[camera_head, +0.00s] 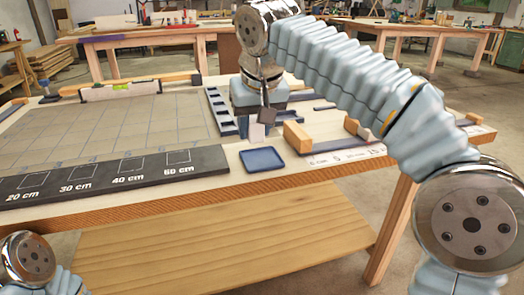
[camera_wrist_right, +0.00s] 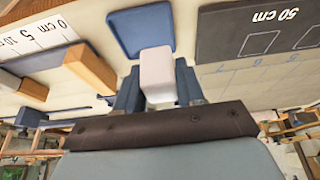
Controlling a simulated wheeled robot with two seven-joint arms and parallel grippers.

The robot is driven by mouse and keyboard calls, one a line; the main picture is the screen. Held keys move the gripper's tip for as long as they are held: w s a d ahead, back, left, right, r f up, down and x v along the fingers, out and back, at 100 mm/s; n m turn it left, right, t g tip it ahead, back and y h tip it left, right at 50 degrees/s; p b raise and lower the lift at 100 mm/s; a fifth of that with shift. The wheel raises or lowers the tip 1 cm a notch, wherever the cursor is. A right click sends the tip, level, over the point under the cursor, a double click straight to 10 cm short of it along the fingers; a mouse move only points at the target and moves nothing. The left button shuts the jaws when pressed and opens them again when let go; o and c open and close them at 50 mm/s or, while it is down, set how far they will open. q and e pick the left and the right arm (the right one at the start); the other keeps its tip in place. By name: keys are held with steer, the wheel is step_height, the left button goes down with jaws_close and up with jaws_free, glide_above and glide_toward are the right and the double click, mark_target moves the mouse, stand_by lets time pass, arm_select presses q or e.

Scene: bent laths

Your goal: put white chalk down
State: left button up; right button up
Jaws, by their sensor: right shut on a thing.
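The white chalk (camera_head: 257,132) is a pale block held in my right gripper (camera_head: 256,122). The right wrist view shows the chalk (camera_wrist_right: 157,72) between the two dark blue fingers, its end sticking out past them. My right gripper is shut on it and points down over the table, just behind the small blue tray (camera_head: 262,159). In the right wrist view the tray (camera_wrist_right: 142,18) lies beyond the chalk. From these views I cannot tell the exact height of the chalk. My left gripper is out of view; only part of my left arm shows at the lower left.
A black board (camera_head: 110,174) marked in centimetres lies left of the tray along the front edge. A compartmented blue holder (camera_head: 218,112) stands behind it. A wooden block (camera_head: 298,137) and a ruler strip (camera_head: 345,156) lie to the right. A spirit level (camera_head: 120,90) lies at the back.

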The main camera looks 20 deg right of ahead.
mark_target(260, 157)
steer(key=shift+w+d+f, duration=0.4)
steer(key=shift+d+f, duration=0.15)
steer(key=shift+f, duration=0.25)
steer(key=f, duration=0.2)
steer(key=f+b, duration=0.1)
steer(key=shift+w+d+f, duration=0.25)
steer(key=shift+d, duration=0.1)
steer(key=shift+f, duration=0.3)
steer(key=shift+f, duration=0.25)
steer(key=o, duration=0.8)
steer(key=shift+f+b, duration=0.15)
steer(key=shift+b, duration=0.15)
